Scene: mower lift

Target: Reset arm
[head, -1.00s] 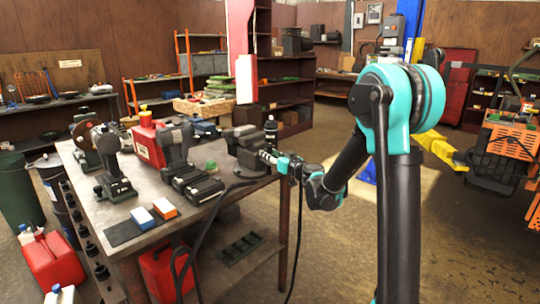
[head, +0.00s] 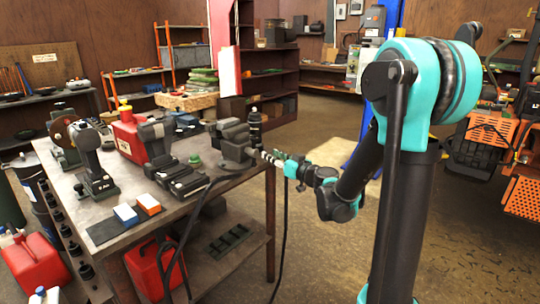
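My arm stands at the right of the head view, with a teal elbow at the top and black links. It bends down and reaches left toward the workbench (head: 196,209). My gripper (head: 262,154) is at the arm's far end, by the right back corner of the bench, close to the dark bench vise (head: 236,150). The gripper is small here and its fingers cannot be made out against the vise and the black bottle-like object (head: 254,128) behind. I cannot tell whether it touches either of them or holds anything.
Red jerry cans (head: 36,268) stand below left. Orange machinery (head: 482,140) is at right. The middle floor is open.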

